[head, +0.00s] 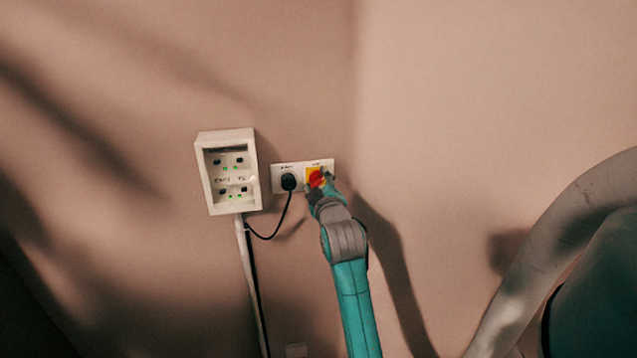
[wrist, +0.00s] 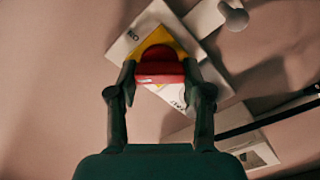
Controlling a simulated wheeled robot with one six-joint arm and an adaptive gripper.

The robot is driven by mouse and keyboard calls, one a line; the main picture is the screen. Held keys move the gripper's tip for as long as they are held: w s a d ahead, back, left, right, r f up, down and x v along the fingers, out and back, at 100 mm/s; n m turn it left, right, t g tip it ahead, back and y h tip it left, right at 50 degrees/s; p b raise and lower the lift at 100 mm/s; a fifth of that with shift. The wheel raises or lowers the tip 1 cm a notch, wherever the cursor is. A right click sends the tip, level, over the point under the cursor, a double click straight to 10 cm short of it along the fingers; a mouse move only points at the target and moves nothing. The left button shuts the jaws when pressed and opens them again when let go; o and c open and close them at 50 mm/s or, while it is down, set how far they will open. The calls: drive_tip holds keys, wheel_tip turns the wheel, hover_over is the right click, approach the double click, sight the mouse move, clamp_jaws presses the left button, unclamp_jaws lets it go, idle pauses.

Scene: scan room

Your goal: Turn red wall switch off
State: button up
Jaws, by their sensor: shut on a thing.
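The red wall switch (head: 316,179) is a red knob on a yellow square, on the right part of a white wall plate (head: 280,184). My gripper (head: 322,188) is at the switch in the head view and partly covers it. In the wrist view the red switch (wrist: 160,71) sits between the two fingertips of my gripper (wrist: 159,80), which are shut on it. Yellow shows behind the red knob. The lettering on the plate is too small to read.
A white box (head: 204,170) with small green lights is further left, above a white conduit (head: 245,260). A large grey curved tube (head: 560,240) stands at right. The wall right of the switch is bare.

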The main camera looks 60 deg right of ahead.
drive_tip(key=n, duration=0.4)
drive_tip(key=shift+f+n, duration=0.15)
drive_tip(key=shift+n, duration=1.75)
drive_tip(key=o, duration=1.2)
drive_tip(key=shift+c, duration=0.2)
drive_tip(key=shift+a, duration=0.1)
drive_tip(key=v, duration=0.7)
